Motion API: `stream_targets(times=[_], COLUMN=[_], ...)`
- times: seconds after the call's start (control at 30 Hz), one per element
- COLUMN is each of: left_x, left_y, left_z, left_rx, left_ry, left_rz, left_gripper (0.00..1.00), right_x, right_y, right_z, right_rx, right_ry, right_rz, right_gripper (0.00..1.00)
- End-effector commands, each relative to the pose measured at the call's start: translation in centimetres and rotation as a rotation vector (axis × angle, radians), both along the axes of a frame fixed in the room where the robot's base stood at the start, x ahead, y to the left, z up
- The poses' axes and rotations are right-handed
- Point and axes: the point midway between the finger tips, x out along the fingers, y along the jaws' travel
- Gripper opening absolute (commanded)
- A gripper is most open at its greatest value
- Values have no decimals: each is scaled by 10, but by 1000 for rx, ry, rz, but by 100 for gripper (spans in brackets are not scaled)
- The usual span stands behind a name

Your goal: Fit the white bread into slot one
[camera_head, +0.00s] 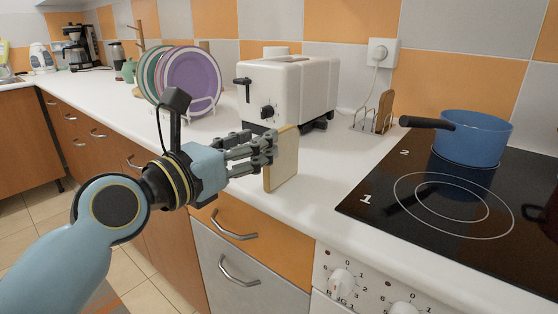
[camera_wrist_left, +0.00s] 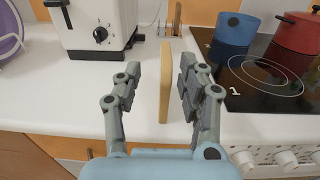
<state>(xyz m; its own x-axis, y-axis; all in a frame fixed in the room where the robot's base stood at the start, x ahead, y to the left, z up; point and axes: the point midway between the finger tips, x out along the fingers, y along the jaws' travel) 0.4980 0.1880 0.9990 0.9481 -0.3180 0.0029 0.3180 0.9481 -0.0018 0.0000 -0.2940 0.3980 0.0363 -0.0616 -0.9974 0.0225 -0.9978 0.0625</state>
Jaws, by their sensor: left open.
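The bread slice (camera_head: 283,160), pale with a tan crust, stands upright near the counter's front edge. In the left wrist view the bread (camera_wrist_left: 165,84) shows edge-on between the fingers of my left gripper (camera_wrist_left: 160,70). That gripper is open, with a visible gap on the left side of the slice and a smaller one on the right. In the head view my left gripper (camera_head: 258,150) overlaps the slice's left side. The white toaster (camera_head: 295,88) stands behind the slice; it also shows in the left wrist view (camera_wrist_left: 85,22). Its slots are barely visible on top. My right gripper is not in view.
A blue pot (camera_head: 472,137) sits on the black hob (camera_head: 400,215) to the right. A small rack (camera_head: 372,120) stands right of the toaster, and colored plates (camera_head: 192,82) stand left. White counter is clear around the slice.

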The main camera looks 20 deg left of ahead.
Motion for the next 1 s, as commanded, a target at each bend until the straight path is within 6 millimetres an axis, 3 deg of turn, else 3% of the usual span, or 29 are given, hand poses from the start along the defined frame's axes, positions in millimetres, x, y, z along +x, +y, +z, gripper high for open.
stream_targets(times=[0.13,0.37,0.53,0.77,1.0], left_x=[13,41,59,60,60], left_y=[-5,-21,-26,-27,-27], left_z=[0,3,2,3,3], left_rx=[-1,-3,1,2,2], left_ry=[1,-1,2,3,3], left_rz=[-1,0,0,1,1], left_gripper=[40,40,40,40,12], right_x=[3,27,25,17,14], right_y=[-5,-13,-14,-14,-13], right_z=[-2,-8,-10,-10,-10], right_rx=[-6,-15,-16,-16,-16], right_ry=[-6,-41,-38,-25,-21], right_rz=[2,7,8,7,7], right_gripper=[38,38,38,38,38])
